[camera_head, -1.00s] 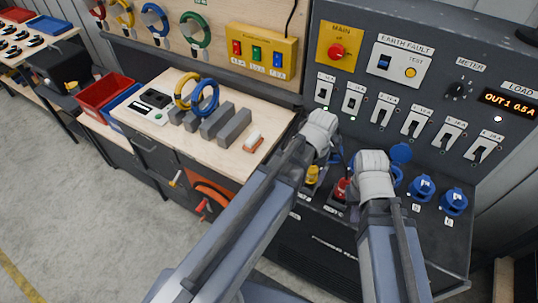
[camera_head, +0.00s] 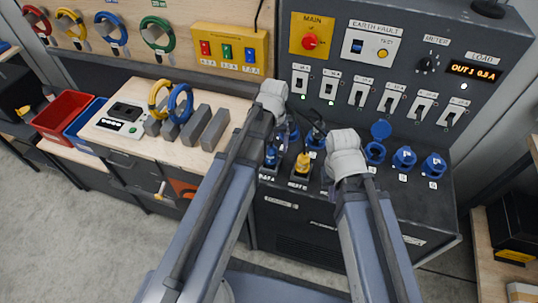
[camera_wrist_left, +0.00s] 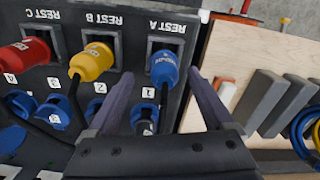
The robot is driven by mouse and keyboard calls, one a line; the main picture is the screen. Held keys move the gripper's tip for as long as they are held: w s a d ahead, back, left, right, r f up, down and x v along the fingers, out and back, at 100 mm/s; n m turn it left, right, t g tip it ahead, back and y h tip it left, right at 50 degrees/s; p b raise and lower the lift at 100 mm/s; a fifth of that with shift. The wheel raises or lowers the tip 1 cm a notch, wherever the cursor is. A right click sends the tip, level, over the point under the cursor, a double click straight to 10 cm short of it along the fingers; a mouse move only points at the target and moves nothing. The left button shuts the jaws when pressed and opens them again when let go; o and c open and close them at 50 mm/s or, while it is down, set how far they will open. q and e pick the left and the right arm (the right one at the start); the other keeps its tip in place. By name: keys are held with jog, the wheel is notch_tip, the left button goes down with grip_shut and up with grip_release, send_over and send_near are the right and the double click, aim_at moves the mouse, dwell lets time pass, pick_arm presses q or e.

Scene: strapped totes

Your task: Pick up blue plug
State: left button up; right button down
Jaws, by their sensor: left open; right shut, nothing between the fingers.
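The blue plug (camera_head: 271,157) stands in the REST A holder at the left front of the bench's socket panel. It also shows in the left wrist view (camera_wrist_left: 165,68), seated in its holder, with a dark cable. My left gripper (camera_wrist_left: 160,80) is open and empty, its two fingers on either side of the blue plug in that view. I cannot tell whether they reach its depth. In the head view the left wrist hides its fingers. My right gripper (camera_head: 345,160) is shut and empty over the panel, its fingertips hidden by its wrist.
A yellow plug (camera_head: 302,163) stands in REST B, and a red plug (camera_wrist_left: 22,54) in REST C. Blue sockets (camera_head: 404,158) line the panel, one with its lid up. Grey blocks (camera_head: 196,127) and cable coils (camera_head: 180,102) lie on the wooden bench to the left.

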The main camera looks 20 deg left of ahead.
aim_at(271, 155)
pick_arm(q)
jog(key=shift+w+a+r, duration=0.2)
jog(key=shift+w+a, duration=0.3)
jog(key=shift+a, duration=0.1)
jog(key=f+b, duration=0.3)
jog(key=f, duration=0.1)
jog(key=f+b, duration=0.4)
jog(key=shift+w+d+b, duration=0.15)
jog(key=shift+w+b, duration=0.05)
jog(key=shift+b, duration=0.1)
jog(key=shift+r, duration=0.1)
grip_shut()
dwell(0.5)
